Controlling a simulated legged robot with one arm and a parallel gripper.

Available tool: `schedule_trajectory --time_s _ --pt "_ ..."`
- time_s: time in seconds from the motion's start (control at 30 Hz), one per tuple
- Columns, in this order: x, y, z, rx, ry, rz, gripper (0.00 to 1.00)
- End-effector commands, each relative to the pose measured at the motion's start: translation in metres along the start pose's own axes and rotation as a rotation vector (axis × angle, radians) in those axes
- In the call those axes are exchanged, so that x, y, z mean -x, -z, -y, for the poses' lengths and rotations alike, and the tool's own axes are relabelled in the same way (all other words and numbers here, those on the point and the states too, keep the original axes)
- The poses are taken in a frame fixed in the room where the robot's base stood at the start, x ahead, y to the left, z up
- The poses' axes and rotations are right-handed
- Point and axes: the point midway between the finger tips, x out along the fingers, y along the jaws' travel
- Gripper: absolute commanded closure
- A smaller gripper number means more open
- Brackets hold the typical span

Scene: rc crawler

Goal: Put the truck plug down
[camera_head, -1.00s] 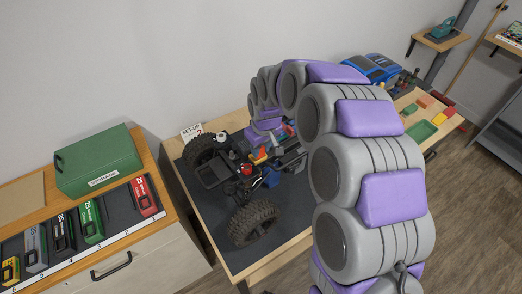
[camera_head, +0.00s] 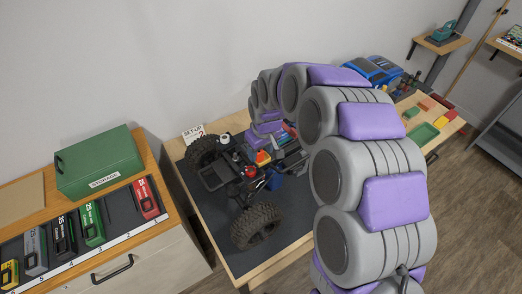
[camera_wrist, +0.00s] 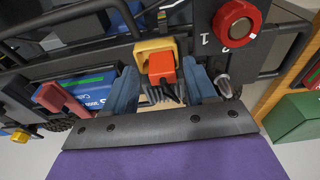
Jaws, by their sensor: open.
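In the wrist view, an orange-red plug (camera_wrist: 162,68) with dark wires at its near end sits against a yellow connector (camera_wrist: 154,46) on the truck. My gripper (camera_wrist: 160,75) is open, with one blue finger on each side of the plug. I cannot tell whether either finger touches it. The truck (camera_head: 215,176), a dark chassis with large black tyres, stands on the bench mat in the head view. My arm reaches over the truck and hides part of it.
A red knob (camera_wrist: 237,18) marked 1 and 2 is right of the plug. A red connector (camera_wrist: 58,98) lies left, near a blue battery (camera_wrist: 85,88). In the head view, a green storage box (camera_head: 97,160) and several packs stand on the left cabinet. The mat's front (camera_head: 225,240) is clear.

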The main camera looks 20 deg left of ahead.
Motion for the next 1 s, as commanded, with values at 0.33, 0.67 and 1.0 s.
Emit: schedule_trajectory --time_s 0.33,0.67,1.0 --pt "0.065 -0.002 -0.003 -0.001 0.000 -0.008 0.44" --pt "0.110 0.001 -0.001 -0.001 -0.001 -0.004 0.44" --pt "0.118 -0.011 -0.004 -0.018 0.002 0.002 0.44"
